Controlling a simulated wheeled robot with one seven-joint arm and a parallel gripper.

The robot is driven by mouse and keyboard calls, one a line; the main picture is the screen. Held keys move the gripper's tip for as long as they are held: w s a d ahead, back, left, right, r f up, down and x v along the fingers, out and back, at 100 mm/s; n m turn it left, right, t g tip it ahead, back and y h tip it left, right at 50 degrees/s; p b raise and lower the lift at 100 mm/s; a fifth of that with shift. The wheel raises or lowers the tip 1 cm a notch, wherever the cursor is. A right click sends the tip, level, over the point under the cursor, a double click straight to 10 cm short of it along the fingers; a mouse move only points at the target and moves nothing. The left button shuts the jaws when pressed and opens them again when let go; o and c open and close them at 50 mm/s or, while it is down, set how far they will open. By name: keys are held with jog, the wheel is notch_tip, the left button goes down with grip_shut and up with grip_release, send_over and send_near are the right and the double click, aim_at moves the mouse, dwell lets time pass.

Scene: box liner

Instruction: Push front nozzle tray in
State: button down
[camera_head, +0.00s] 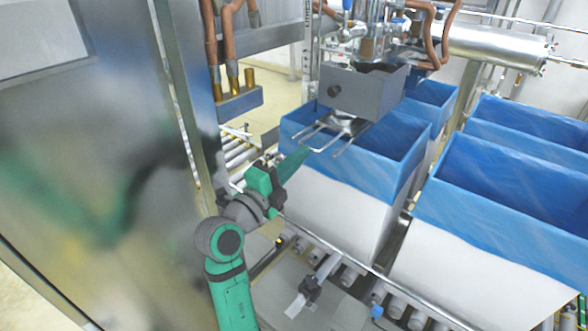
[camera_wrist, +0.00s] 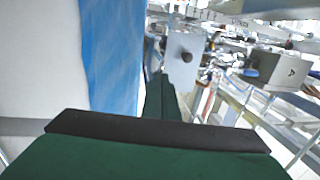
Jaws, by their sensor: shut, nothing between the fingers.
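A grey box-shaped nozzle tray (camera_head: 362,92) with a dark round knob on its left face hangs under the filling machinery, above a blue-lined box. My gripper (camera_head: 305,150) is green and shut, with nothing in it. It is below and left of the tray, apart from it, beside the blue liner's near left corner. In the wrist view, the closed fingers (camera_wrist: 160,80) point toward a grey panel with a dark knob (camera_wrist: 182,72). A second grey tray with a knob (camera_wrist: 282,68) shows to the right there. I cannot tell which of these is the front tray.
White boxes with blue liners (camera_head: 480,185) fill the right side on a roller conveyor (camera_head: 400,305). Metal prongs (camera_head: 335,132) stick out just beyond my fingertips. A large steel panel (camera_head: 90,180) stands at left. Copper pipes (camera_head: 231,50) hang above.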

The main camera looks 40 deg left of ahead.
send_near(334, 129)
jog(key=w, duration=0.4)
jog(key=shift+w+a+r, duration=0.25)
jog(key=shift+r, duration=0.25)
jog(key=shift+d, duration=0.1)
jog(key=shift+s+d, duration=0.1)
jog(key=shift+s, duration=0.05)
jog(key=s+f, duration=0.2)
jog(key=s, duration=1.2)
jog(key=shift+f, duration=0.3)
